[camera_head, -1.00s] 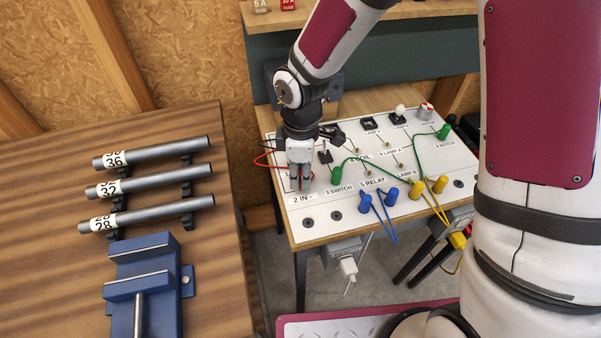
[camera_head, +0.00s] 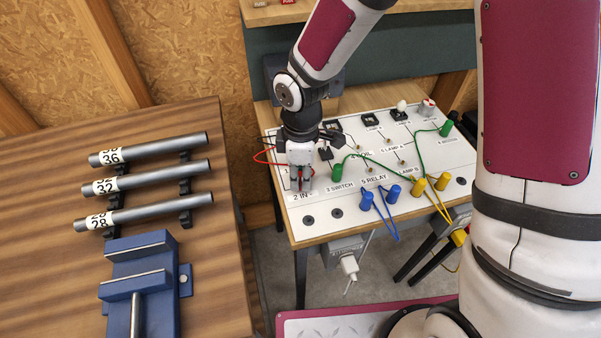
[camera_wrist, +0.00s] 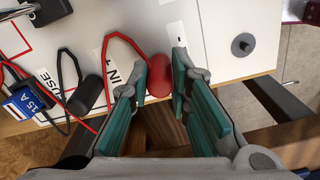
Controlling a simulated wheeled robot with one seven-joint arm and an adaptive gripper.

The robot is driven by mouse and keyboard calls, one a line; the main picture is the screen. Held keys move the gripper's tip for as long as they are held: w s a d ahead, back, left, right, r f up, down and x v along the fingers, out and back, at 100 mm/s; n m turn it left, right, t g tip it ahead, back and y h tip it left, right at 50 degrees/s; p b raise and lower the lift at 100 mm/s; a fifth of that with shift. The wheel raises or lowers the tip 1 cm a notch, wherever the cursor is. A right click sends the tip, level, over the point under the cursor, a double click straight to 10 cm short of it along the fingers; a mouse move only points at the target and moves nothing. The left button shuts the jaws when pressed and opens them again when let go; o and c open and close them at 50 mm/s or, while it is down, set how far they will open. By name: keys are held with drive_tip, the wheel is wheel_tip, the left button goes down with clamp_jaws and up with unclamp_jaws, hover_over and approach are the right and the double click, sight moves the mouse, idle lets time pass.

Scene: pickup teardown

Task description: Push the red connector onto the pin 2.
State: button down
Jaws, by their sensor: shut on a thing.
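The red connector (camera_wrist: 160,75) is a short red cylinder with a red wire looping off its left side in the wrist view. My gripper (camera_wrist: 158,80) has its green-padded fingers on either side of it, shut on it near their tips. In the head view my gripper (camera_head: 300,186) points down at the board's left front, just behind the "2 IN -" label (camera_head: 302,196). Pin 2 is hidden under the gripper and connector, so I cannot tell whether the connector is seated on it.
The white board (camera_head: 345,225) carries green, blue and yellow connectors to the right. A black connector (camera_wrist: 87,95) and a blue 15 A fuse (camera_wrist: 25,102) lie to the left in the wrist view. A wooden bench (camera_head: 60,255) with pipes and a blue vise (camera_head: 142,262) stands left.

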sight(301, 174)
drive_tip(key=c, duration=1.4)
unclamp_jaws()
wheel_tip(301, 174, up, 12)
drive_tip(key=s+d+r+m+t+h, duration=0.1)
drive_tip(key=s+d+r+m+t, duration=0.1)
drive_tip(key=s+d+r+m, duration=0.8)
drive_tip(key=s+d+r+m+t+y, duration=0.1)
drive_tip(key=s+d+r+m+t, duration=0.1)
drive_tip(key=s+d+r+m, duration=0.2)
drive_tip(key=s+d+m, duration=0.2)
drive_tip(key=s, duration=0.1)
drive_tip(key=shift+s+d+r+m+t, duration=0.2)
drive_tip(key=shift+s+m+t, duration=0.1)
drive_tip(key=shift+s+m, duration=0.1)
